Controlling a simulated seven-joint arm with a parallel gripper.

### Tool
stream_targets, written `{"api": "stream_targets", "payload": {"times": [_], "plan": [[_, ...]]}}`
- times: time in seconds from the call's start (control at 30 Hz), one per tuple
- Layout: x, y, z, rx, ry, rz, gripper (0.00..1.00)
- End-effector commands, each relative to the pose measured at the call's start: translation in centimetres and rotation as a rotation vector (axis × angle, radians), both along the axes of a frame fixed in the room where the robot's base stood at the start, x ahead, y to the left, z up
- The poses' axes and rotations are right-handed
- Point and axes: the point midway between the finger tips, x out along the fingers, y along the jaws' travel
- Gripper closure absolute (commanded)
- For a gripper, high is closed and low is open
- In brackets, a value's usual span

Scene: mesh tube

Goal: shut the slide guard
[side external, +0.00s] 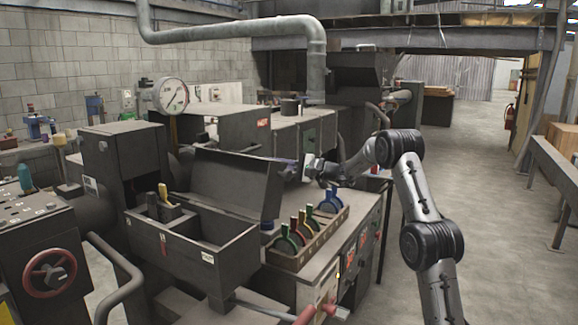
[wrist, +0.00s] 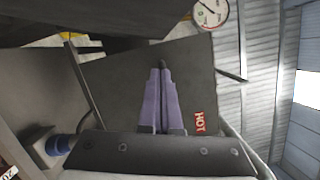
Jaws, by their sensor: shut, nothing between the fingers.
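My gripper (side external: 285,161) has purple fingers and is at the upper right edge of a raised dark panel (side external: 235,183). The panel looks like the slide guard, but I cannot be sure. It stands tilted up behind an open dark trough (side external: 190,262). In the wrist view the purple fingers (wrist: 162,72) are together with nothing between them. They lie in front of a dark plate (wrist: 110,85) with a red HOT label (wrist: 199,123). I cannot tell whether the fingers touch it, or whether this plate is the raised panel.
A rack of coloured levers (side external: 308,235) stands on the bench right of the trough. A yellow-handled tool (side external: 163,193) is at the trough's left end. A round gauge (side external: 170,96) stands behind; a gauge also shows in the wrist view (wrist: 210,13).

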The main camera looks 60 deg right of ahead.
Motion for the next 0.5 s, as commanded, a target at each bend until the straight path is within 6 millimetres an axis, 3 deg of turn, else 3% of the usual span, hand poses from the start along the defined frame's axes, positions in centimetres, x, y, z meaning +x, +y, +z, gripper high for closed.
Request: {"api": "stream_targets", "payload": {"times": [0.2, 0.5], "plan": [[-0.2, 2.9, 1.0, -0.001, -0.001, 0.001, 1.00], [-0.3, 3.7, 1.2, -0.001, 0.001, 0.000, 1.00]]}}
